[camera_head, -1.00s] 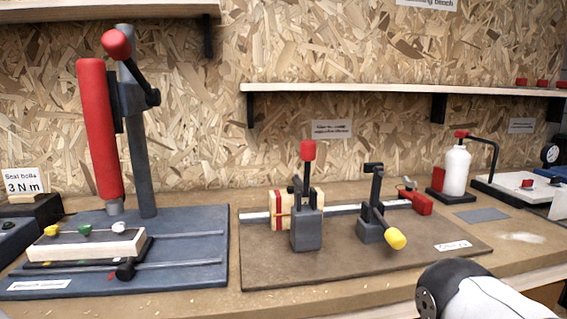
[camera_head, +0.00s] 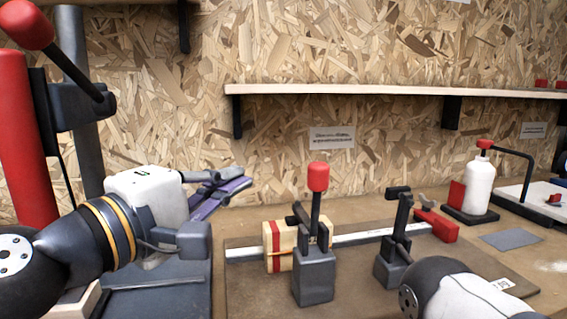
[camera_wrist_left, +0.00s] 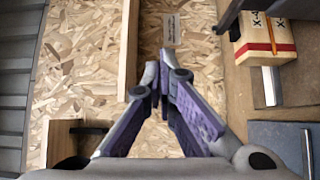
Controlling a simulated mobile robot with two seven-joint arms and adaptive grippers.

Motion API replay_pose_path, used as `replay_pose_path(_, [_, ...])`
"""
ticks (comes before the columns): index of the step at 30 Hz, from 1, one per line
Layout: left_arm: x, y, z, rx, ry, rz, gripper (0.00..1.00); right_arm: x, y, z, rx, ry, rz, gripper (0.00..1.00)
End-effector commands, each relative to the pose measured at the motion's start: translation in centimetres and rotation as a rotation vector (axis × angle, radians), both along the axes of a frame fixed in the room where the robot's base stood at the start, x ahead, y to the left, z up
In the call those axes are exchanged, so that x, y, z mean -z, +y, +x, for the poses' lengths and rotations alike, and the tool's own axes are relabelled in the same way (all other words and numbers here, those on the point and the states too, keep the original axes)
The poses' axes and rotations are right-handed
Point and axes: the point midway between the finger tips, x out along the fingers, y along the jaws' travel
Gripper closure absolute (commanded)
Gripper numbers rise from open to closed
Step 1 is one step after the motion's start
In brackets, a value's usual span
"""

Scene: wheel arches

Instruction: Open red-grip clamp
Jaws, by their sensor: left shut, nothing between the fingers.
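The red-grip clamp (camera_head: 314,268) stands on the brown board in the middle of the head view, its red grip (camera_head: 318,177) upright on top of a dark lever. A pale wooden block with a red band (camera_head: 276,246) sits at the clamp's left side. My left gripper (camera_head: 238,178) is shut and empty, to the left of the clamp and apart from it. In the left wrist view its fingers (camera_wrist_left: 162,75) meet, and the banded block (camera_wrist_left: 262,38) shows at upper right. My right gripper is not in view; my right arm covers part of the second clamp (camera_head: 396,243).
A metal bar (camera_head: 360,236) runs along the board to a red block (camera_head: 436,225). A red-handled press (camera_head: 25,140) stands at far left, near my left arm. A shelf (camera_head: 390,91) hangs on the wall above. A white bottle (camera_head: 481,185) stands at right.

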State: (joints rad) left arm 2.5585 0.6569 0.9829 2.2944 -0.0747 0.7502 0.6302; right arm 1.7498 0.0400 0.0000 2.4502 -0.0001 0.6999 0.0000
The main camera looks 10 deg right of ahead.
Motion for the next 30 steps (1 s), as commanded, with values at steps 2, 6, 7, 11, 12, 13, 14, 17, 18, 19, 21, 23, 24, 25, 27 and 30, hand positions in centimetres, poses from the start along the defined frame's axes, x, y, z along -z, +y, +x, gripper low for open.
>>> replay_pose_path(2, [0.0,0.0,0.0,0.000,0.001,0.001,1.00,0.0,0.0,0.0,0.000,0.001,0.000,0.60])
replay_pose_path(6, [0.1,-0.4,0.4,0.000,0.001,0.002,1.00,0.1,0.0,-0.1,0.000,0.003,0.000,0.60])
replay_pose_path(7, [0.1,-0.5,0.7,0.000,0.001,0.001,1.00,0.1,0.0,-0.1,0.000,0.004,0.000,0.60])
replay_pose_path(11, [0.3,-2.2,2.4,0.001,0.003,0.003,1.00,0.4,0.0,-0.4,0.000,0.014,0.000,0.60])
replay_pose_path(12, [0.3,-2.8,3.1,0.001,0.003,0.004,1.00,0.5,0.0,-0.5,0.000,0.017,0.000,0.60])
replay_pose_path(13, [0.3,-3.2,3.6,0.001,0.003,0.003,1.00,0.5,0.0,-0.5,0.000,0.019,0.000,0.60])
replay_pose_path(14, [0.3,-3.7,4.1,0.000,0.003,0.003,1.00,0.6,0.0,-0.6,0.000,0.021,0.000,0.60])
replay_pose_path(17, [0.3,-5.2,5.8,0.001,0.004,0.002,1.00,0.8,0.0,-0.8,0.000,0.027,0.000,0.60])
replay_pose_path(18, [0.2,-5.7,6.4,0.000,0.001,0.001,1.00,0.8,0.0,-0.8,0.000,0.029,0.000,0.60])
replay_pose_path(19, [0.2,-6.1,6.9,0.000,0.002,0.002,1.00,0.9,0.0,-0.8,0.000,0.030,0.000,0.60])
replay_pose_path(21, [0.0,-7.1,7.4,0.002,0.000,0.003,1.00,0.7,0.0,-0.7,0.000,0.026,0.000,0.60])
replay_pose_path(23, [-0.5,-7.6,5.9,0.004,-0.006,0.004,1.00,0.1,0.0,-0.1,0.000,0.005,0.000,0.60])
replay_pose_path(24, [-0.6,-7.8,5.4,0.003,-0.008,0.003,1.00,-0.1,0.0,0.1,0.000,-0.004,0.000,0.60])
replay_pose_path(25, [-0.6,-8.0,5.0,0.003,-0.007,0.002,1.00,-0.2,0.0,0.3,0.000,-0.009,0.000,0.60])
replay_pose_path(27, [-0.5,-8.3,4.4,0.002,-0.007,0.002,1.00,-0.4,0.0,0.5,0.000,-0.017,0.000,0.60])
replay_pose_path(30, [-0.3,-8.6,4.0,0.000,-0.004,0.000,1.00,-0.5,0.0,0.6,0.000,-0.021,0.000,0.60])
